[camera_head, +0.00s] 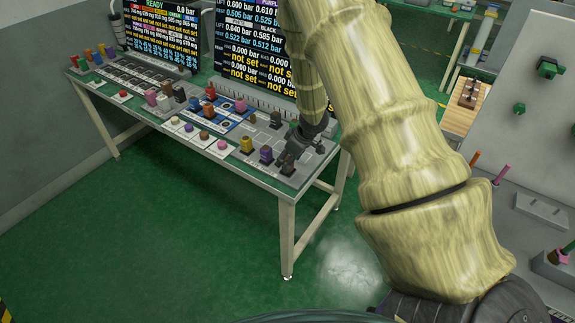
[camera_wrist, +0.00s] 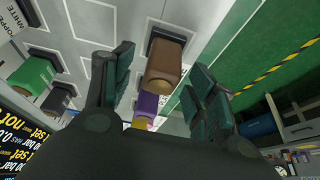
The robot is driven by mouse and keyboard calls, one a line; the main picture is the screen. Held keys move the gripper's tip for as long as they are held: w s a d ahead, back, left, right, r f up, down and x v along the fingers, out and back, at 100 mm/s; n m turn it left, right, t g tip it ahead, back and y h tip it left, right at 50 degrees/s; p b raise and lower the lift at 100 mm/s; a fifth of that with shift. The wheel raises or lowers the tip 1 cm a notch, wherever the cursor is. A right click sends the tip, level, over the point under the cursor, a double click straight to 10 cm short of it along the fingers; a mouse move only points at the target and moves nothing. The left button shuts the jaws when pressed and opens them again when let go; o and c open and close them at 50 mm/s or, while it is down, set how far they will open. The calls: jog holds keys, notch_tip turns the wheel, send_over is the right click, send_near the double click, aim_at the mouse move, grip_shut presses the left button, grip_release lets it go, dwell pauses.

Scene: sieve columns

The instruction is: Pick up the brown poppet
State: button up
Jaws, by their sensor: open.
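The brown poppet (camera_wrist: 166,62) stands in a dark square seat on the grey table top. In the wrist view it lies between the two fingers of my gripper (camera_wrist: 160,66), with gaps on both sides. The fingers are open and do not visibly grip it. In the head view my gripper (camera_head: 294,148) is low over the front right end of the table. There the brown poppet is mostly hidden under the gripper and hard to make out.
A purple poppet (camera_wrist: 147,104) stands in line beside the brown one; it also shows in the head view (camera_head: 266,153), with a yellow poppet (camera_head: 246,144) further left. Green (camera_wrist: 40,72) and black (camera_wrist: 58,97) poppets stand left in the wrist view. The table's edge is close on the right.

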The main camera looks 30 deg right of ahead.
jog(key=shift+w+a+f, duration=0.1)
jog(key=shift+w+f, duration=0.1)
jog(key=shift+f, duration=0.3)
jog(key=c, duration=1.2)
jog(key=shift+r, duration=0.2)
